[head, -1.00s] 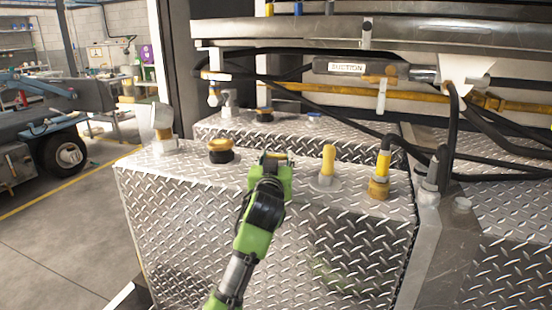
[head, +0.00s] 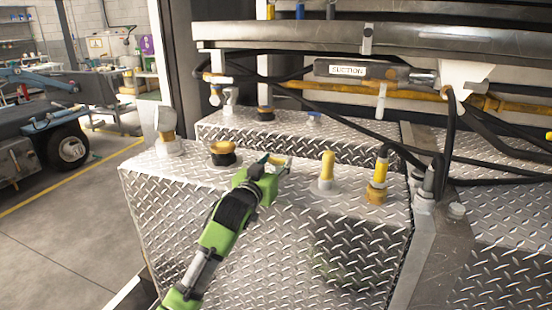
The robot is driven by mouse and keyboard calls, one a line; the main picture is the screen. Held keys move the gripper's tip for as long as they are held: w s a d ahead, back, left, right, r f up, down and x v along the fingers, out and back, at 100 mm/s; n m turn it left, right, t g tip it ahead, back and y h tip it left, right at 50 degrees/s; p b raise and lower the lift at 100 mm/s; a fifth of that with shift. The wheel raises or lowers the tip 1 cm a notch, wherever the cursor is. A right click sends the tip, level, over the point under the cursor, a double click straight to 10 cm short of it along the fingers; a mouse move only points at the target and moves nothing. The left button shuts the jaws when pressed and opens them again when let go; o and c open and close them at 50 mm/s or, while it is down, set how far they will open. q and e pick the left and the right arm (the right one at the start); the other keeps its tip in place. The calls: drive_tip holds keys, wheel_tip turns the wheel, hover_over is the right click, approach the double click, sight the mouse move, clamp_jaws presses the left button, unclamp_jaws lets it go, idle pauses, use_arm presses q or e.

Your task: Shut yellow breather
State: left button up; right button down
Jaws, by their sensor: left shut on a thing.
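My left gripper (head: 276,166) is over the top of the near diamond-plate tank (head: 290,215), between a black fitting with a yellow cap (head: 222,151) and an upright yellow post (head: 327,166). It is shut on a small part with yellow on it, which I take to be the yellow breather (head: 277,159). The fingers hide most of this part, and I cannot tell its full shape or how far it is turned. My right gripper is not in view.
A yellow hose fitting (head: 380,172) stands to the right, with black hoses running from it. A second tank (head: 290,137) is behind, under a suction pipe (head: 348,70).

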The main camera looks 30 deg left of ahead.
use_arm(q)
drive_tip(key=shift+f, duration=0.1)
drive_tip(key=o, duration=1.1)
drive_tip(key=shift+s, duration=0.1)
drive_tip(key=v, duration=1.2)
